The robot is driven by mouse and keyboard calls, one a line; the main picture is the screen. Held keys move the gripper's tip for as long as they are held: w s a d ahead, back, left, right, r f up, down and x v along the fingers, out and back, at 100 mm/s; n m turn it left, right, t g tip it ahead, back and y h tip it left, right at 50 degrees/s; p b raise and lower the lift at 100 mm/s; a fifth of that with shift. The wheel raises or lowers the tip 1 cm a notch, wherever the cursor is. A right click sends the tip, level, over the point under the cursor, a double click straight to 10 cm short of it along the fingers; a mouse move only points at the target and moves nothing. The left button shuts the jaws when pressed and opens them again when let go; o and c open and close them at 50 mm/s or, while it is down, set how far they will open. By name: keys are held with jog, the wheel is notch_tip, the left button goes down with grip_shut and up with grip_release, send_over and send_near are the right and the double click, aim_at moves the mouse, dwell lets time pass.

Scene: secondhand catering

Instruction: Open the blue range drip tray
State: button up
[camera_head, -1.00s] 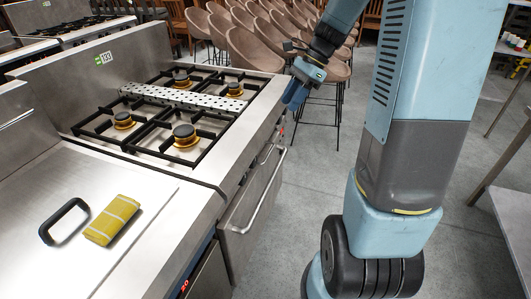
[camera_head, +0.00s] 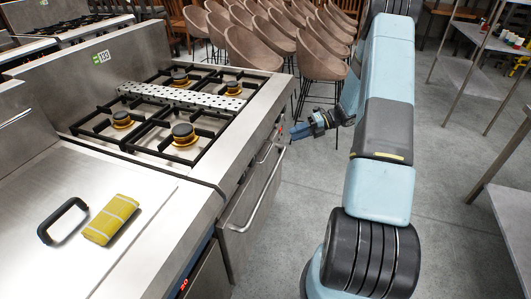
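The range (camera_head: 228,135) is a steel cooker with several gas burners, and its front faces right. I see its front at a steep angle. A short curved handle (camera_head: 266,153) sits high on that front, above a long bar handle (camera_head: 262,196) on the large door (camera_head: 243,213). I cannot tell for certain which part is the drip tray, and its blue colour is not clear. My gripper (camera_head: 296,133) is in the air to the right of the range's far front corner, apart from the short handle. Its fingers point left toward the range. Their gap is too small to judge.
A flat steel top with a black handle (camera_head: 62,221) and a folded yellow cloth (camera_head: 112,219) adjoins the range at left. Brown chairs (camera_head: 255,48) crowd the back. A steel table (camera_head: 508,205) stands at right. The floor (camera_head: 290,225) before the range is clear.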

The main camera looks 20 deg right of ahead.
aim_at(269, 151)
notch_tip(269, 151, down, 8)
jog(key=w+d+m+t+y, duration=0.1)
jog(key=d+m+t, duration=0.15)
jog(key=m, duration=0.25)
jog(key=x, duration=1.3)
jog(key=shift+a+r, duration=0.25)
jog(key=shift+c, duration=0.2)
grip_shut()
